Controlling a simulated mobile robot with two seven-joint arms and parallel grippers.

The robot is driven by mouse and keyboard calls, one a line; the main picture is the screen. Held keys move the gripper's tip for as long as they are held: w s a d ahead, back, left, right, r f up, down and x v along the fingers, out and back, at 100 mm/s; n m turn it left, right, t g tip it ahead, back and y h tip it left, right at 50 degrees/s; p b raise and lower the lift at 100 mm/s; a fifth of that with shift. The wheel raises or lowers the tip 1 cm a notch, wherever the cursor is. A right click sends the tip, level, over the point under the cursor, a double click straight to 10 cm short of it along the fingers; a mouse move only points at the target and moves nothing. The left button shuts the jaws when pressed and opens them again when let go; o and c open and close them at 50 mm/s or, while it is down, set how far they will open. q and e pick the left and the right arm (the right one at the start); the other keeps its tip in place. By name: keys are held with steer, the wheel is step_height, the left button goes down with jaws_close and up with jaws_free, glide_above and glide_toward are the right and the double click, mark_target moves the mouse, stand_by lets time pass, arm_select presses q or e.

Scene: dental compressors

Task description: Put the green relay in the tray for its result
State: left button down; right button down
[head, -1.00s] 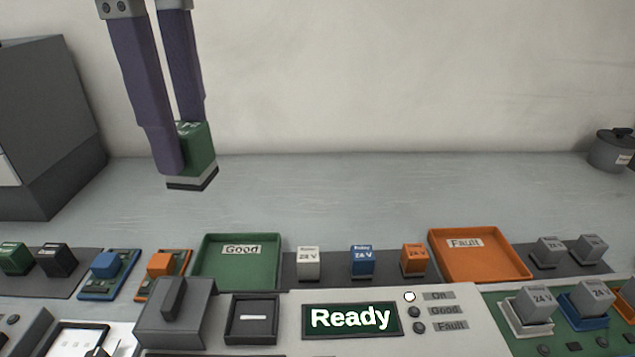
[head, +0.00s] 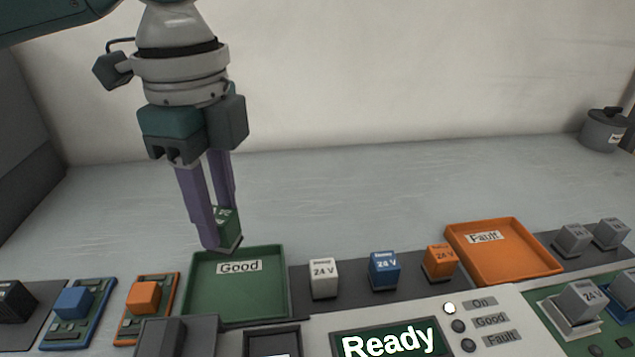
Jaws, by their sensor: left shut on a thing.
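My left gripper (head: 222,240) is shut on the green relay (head: 228,229), a small green block with a grey base. It holds the relay at the back edge of the green tray labelled "Good" (head: 237,298), near the tray's back wall; I cannot tell how high above it. The green tray looks empty. The orange tray labelled "Fault" (head: 512,261) stands to the right and looks empty. The tester's display (head: 390,342) reads "Ready", and the lamp beside "On" (head: 449,308) is lit white. My right gripper is not in view.
A white relay (head: 323,278), a blue relay (head: 384,270) and an orange relay (head: 440,262) stand between the trays. Blue (head: 75,312) and orange (head: 147,308) boards lie left of the green tray. A grey pot (head: 604,130) stands back right. The bench behind the trays is clear.

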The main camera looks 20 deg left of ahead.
mark_target(218, 215)
arm_select(q)
step_height(218, 215, down, 8)
steer(key=shift+r+b, duration=0.15)
steer(key=shift+b, duration=0.45)
steer(key=c, duration=0.5)
jaws_free()
steer(key=shift+c, duration=0.2)
step_height(218, 215, up, 12)
steer(key=shift+r+p, duration=0.1)
steer(key=shift+p, duration=1.05)
